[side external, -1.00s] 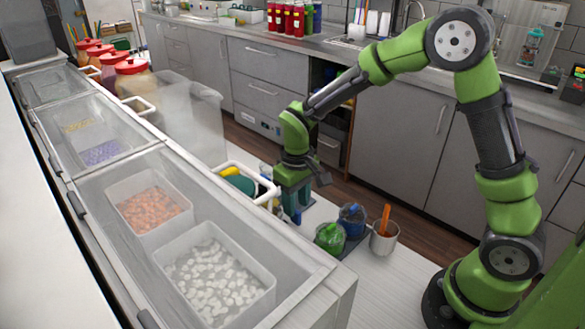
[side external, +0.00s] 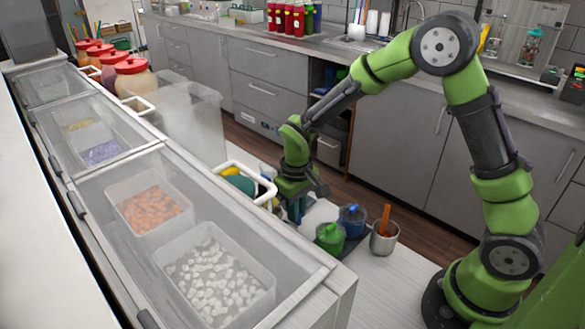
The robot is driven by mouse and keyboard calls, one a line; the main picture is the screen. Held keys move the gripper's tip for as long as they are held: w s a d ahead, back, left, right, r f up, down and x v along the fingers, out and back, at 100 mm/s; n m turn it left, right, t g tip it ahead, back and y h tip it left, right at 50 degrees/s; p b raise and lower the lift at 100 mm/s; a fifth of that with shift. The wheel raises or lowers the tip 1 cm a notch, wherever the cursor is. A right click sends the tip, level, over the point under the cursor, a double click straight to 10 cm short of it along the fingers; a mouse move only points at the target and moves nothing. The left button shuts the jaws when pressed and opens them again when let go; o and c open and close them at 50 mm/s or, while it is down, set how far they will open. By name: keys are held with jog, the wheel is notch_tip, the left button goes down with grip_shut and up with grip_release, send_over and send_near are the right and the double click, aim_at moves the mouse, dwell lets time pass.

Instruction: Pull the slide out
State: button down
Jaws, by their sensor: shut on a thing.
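My gripper (side external: 297,207) is at the end of the green arm, pointing down just behind the glass-topped display counter. It is shut on the slide, but its fingertips and the gripped part are mostly hidden by the counter's edge and the white handle. A pale flat panel (side external: 319,213) shows just right of my gripper; I cannot tell whether it is part of the sealer. The body of the cup sealer is not clearly visible behind the counter.
A green cup (side external: 330,238), a blue cup (side external: 352,220) and a metal pot (side external: 384,238) with an orange handle stand right of my gripper. White tabletop (side external: 375,285) is clear in front.

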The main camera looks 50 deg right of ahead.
jog(key=d, duration=0.9)
jog(key=shift+d, duration=0.35)
jog(key=c, duration=1.2)
grip_release()
jog(key=shift+o, duration=0.3)
jog(key=shift+a, duration=0.1)
jog(key=shift+r, duration=0.15)
